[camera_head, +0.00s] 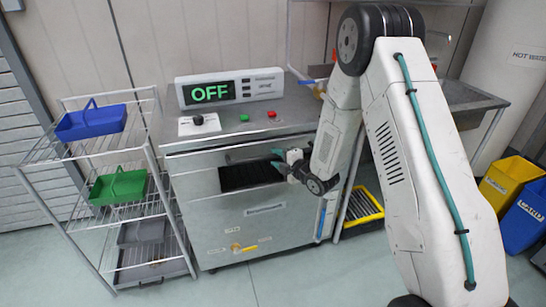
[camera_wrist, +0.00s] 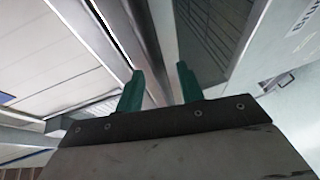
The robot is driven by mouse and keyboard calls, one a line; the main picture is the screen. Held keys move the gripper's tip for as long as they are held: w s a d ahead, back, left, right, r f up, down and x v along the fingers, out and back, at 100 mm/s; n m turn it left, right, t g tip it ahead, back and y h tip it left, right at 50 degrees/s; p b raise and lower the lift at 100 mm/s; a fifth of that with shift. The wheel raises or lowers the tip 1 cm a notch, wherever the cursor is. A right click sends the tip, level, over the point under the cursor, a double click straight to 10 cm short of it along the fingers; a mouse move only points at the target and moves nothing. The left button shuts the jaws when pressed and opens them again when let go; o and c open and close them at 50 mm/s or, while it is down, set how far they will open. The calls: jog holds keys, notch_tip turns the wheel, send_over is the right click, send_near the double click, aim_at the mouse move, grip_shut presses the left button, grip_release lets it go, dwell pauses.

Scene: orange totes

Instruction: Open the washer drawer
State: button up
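The washer (camera_head: 208,225) is a steel cabinet with a lit "OFF" display (camera_head: 209,92) on top. Its upper front has a drawer section (camera_head: 200,165) with a rectangular dark gridded recess (camera_head: 250,176). I cannot tell whether the drawer stands out at all. My gripper (camera_head: 277,159) is at the right end of this recess, near the upper front. Its two teal fingers are apart in the wrist view (camera_wrist: 159,85), with a pale metal strip (camera_wrist: 163,35) beyond and between them. A dark gridded surface (camera_wrist: 212,28) lies beyond the right finger. Contact is unclear.
A wire rack with a blue bin (camera_head: 90,122), a green bin (camera_head: 118,186) and grey trays stands left of the washer. Yellow and blue bins stand far right. Floor in front is clear.

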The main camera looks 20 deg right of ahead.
jog(key=shift+x, duration=1.3)
grip_shut()
